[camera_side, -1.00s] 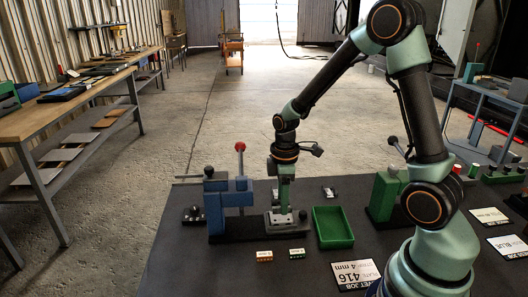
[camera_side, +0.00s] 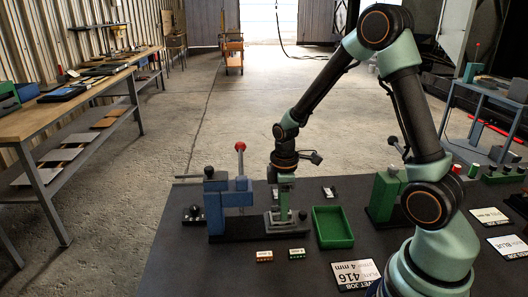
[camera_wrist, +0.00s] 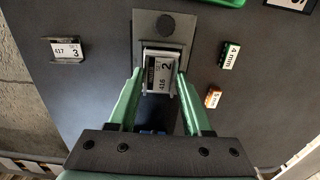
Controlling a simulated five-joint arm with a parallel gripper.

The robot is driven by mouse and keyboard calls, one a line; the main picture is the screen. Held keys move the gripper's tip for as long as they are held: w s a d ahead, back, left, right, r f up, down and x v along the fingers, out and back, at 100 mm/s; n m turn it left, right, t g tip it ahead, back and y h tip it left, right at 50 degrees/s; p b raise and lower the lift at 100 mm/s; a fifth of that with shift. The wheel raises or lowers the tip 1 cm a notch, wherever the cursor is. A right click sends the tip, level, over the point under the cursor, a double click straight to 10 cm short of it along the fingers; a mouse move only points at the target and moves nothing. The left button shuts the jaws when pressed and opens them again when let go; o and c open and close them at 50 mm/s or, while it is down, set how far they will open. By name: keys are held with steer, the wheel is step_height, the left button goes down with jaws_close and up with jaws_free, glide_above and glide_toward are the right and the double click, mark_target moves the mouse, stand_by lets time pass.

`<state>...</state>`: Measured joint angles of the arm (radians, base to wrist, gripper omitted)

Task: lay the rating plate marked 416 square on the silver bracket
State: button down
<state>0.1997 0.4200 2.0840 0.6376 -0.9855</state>
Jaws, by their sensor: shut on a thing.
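My gripper (camera_side: 284,212) points down over the grey fixture base (camera_side: 270,221) beside the blue press. In the wrist view its two green fingers close on either side of the rating plate (camera_wrist: 160,76), a light label marked 416 and 2. A silver edge, apparently the silver bracket (camera_wrist: 163,47), shows just beyond the plate, over the grey fixture plate (camera_wrist: 147,22) with its dark round knob. The plate looks close to square with this fixture. I cannot tell whether it touches the bracket or is slightly above it; the fingers hide its sides.
A plate marked 417 and 3 (camera_wrist: 66,50) lies to the left in the wrist view. Green (camera_side: 297,252) and orange (camera_side: 264,256) blocks lie in front of the fixture. A green tray (camera_side: 333,228) stands close on the right, and the blue press (camera_side: 216,205) on the left.

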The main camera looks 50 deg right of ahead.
steer(key=shift+f, duration=0.15)
steer(key=shift+c, duration=1.3)
jaws_free()
step_height(320, 180, up, 12)
steer(key=shift+a, duration=0.1)
steer(key=s+a+r+m+t, duration=0.5)
steer(key=s+a+r+m, duration=0.2)
steer(key=r+m, duration=0.1)
steer(key=shift+s+r+m+t, duration=0.2)
steer(key=shift+r+m+t, duration=0.1)
steer(key=shift+m, duration=0.2)
